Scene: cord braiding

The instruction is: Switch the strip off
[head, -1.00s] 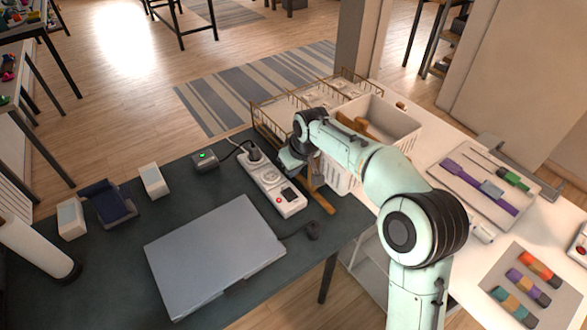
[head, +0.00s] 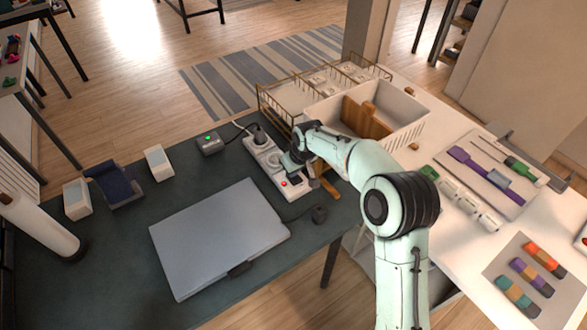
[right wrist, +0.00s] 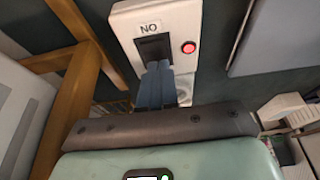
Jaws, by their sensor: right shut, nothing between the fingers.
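The white power strip (head: 259,150) lies on the dark table, with a black plug (head: 258,135) in its far end. In the right wrist view, the strip's end (right wrist: 128,20) carries a dark rocker switch (right wrist: 152,46) below a "NO" label that looks upside down. A red light (right wrist: 188,47) glows beside the switch; it also shows in the head view (head: 284,183). My right gripper (head: 289,167) is shut and empty. Its blue-grey fingertips (right wrist: 157,68) are at the switch's edge and hide part of it; I cannot tell whether they touch. My left gripper is not in view.
A closed grey laptop (head: 220,235) lies in front of the strip. A loose black plug (head: 319,214) lies near the table edge. A small box with a green light (head: 209,143) stands left of the strip. A white basket (head: 392,105) and wooden stand (head: 330,183) are at its right.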

